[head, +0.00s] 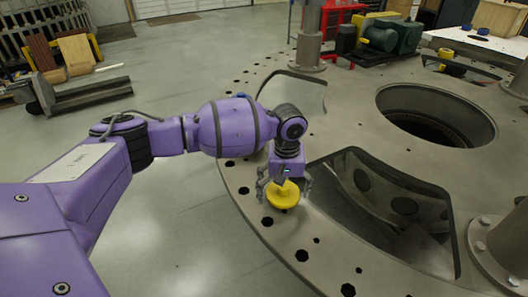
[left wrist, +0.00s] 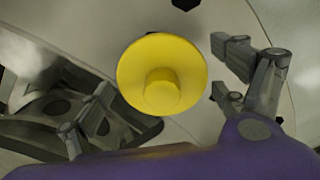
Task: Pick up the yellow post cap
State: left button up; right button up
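The yellow post cap (head: 284,195) is a round disc with a short raised knob. It is at the left part of the turret plate's rim in the head view, right below my left gripper (head: 284,186). In the left wrist view the cap (left wrist: 162,74) shows from above, between the spread fingers of the left gripper (left wrist: 160,90). The fingers stand apart on both sides and do not appear to touch it. The left gripper is open and empty. My right gripper is in neither view.
The grey turret plate (head: 330,122) has bolt holes along its rim. A large cutout (head: 385,205) lies just right of the cap, and a round opening (head: 435,115) lies farther back. A post (head: 309,40) stands at the back, and a flanged post (head: 505,245) at the right.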

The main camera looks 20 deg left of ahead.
pick_arm(q)
jog(key=shift+w+r, duration=0.1)
jog(key=c, duration=1)
jog(key=shift+o, duration=0.2)
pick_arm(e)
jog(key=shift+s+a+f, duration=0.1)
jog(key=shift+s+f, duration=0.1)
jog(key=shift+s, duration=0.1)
pick_arm(q)
jog(key=shift+r, duration=0.1)
